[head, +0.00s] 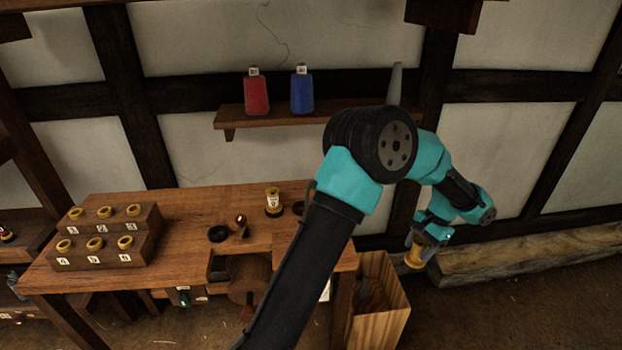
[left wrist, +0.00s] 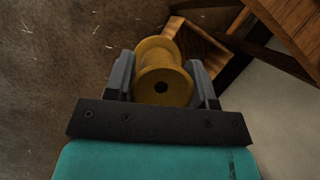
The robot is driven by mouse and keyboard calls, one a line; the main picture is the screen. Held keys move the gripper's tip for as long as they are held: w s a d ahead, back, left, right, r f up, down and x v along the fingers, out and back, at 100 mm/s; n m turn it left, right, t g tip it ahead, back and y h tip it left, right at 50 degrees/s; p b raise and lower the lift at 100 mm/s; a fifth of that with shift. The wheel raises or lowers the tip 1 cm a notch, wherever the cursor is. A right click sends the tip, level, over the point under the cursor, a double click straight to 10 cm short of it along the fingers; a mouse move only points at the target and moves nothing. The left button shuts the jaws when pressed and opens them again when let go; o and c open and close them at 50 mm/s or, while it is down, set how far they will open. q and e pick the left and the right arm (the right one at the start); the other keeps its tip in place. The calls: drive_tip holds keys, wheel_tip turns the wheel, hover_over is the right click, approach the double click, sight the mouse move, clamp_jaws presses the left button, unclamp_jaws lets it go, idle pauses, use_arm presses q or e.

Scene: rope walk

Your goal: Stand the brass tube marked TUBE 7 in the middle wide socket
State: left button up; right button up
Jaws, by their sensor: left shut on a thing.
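A small upright brass tube (head: 273,199) with a white label stands on the bench; its marking is too small to read surely. A dark ring shows around its foot, apparently a socket. One dark ring socket (head: 218,234) lies to its left and another (head: 298,208), partly hidden by my arm, to its right. My left gripper (head: 420,248) is far right of the bench, shut on a yellow-brass spool-shaped piece (head: 414,258). In the left wrist view the piece (left wrist: 163,70) sits between both fingers, its flanged end with a dark hole facing the camera. My right gripper is not in view.
A stepped block (head: 103,257) with several yellow-rimmed holes is on the bench's left. A small brown object (head: 241,222) stands mid-bench. Red (head: 257,96) and blue (head: 302,94) bottles are on the wall shelf.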

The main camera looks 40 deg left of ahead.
use_arm(q)
drive_tip(key=s+a+r+m+t+y, duration=0.1)
drive_tip(key=a+m, duration=0.8)
drive_tip(key=a, duration=1.2)
drive_tip(key=s+a+r+m+t+y, duration=0.2)
drive_tip(key=a+m, duration=0.6)
drive_tip(key=a, duration=1.4)
drive_tip(key=shift+s+r+m+t, duration=0.25)
drive_tip(key=shift+r+m+t, duration=0.2)
drive_tip(key=shift+t, duration=0.75)
drive_tip(key=shift+f, duration=0.1)
drive_tip(key=shift+f, duration=2.85)
drive_tip(key=shift+f, duration=0.55)
drive_tip(key=o, duration=0.8)
drive_tip(key=shift+c, duration=0.2)
